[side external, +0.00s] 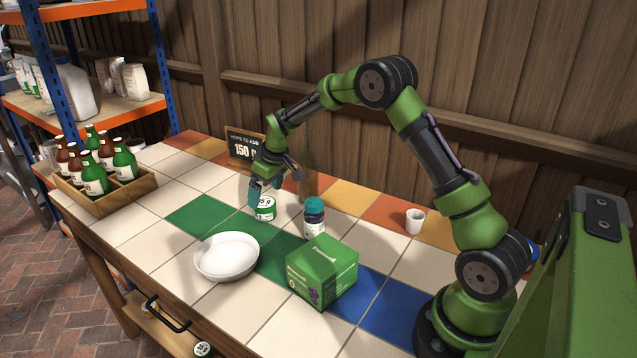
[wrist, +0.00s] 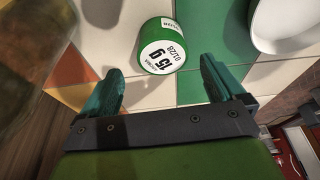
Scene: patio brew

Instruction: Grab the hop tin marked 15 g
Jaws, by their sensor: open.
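The hop tin marked 15 g (wrist: 163,50) is a short round tin with a green rim and a white label. In the side view the tin (side external: 265,208) stands upright on the tiled table, just below my gripper (side external: 266,186). In the wrist view my gripper (wrist: 160,85) has its two teal fingers spread apart. The tin lies a little ahead of the gap between the fingertips, and nothing is held.
A white bowl (side external: 227,256) is in front. A sign (side external: 246,147) stands behind, a bottle crate (side external: 106,200) at left, a white cup (side external: 415,221) at right.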

